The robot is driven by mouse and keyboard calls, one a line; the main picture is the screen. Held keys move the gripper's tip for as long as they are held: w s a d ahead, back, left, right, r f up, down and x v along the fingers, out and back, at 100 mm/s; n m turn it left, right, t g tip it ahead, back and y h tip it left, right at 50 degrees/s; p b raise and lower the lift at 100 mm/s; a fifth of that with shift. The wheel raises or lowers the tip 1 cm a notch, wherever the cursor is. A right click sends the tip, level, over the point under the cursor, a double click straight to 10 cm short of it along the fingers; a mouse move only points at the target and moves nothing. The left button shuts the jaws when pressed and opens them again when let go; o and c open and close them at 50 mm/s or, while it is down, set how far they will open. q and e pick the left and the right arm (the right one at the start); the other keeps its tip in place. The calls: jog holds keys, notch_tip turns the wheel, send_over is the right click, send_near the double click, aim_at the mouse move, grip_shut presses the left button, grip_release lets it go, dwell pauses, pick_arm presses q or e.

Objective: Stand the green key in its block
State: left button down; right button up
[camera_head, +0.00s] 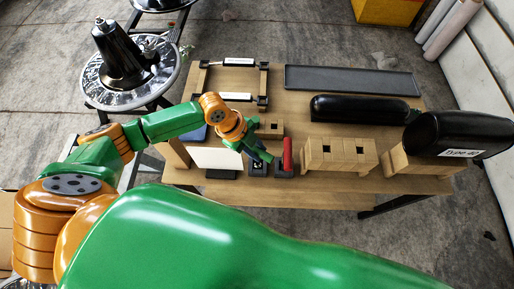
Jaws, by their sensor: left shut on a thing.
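My left gripper (262,157) reaches in over the table and points down just above a small dark block (257,170) with a pale mark on top. It is shut on the green key, which is small here and hard to tell apart from the dark green fingers. I cannot tell whether the key's lower end touches the block. A red key (287,153) stands upright in a second dark block (284,170), just right of the gripper. My right gripper is out of view.
A small wooden block with a hole (270,128) lies behind the gripper. A white panel (215,158) is at left. My green arm fills the foreground.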

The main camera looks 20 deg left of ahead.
pick_arm(q)
jog(key=shift+f, duration=0.2)
jog(key=c, duration=0.6)
grip_release()
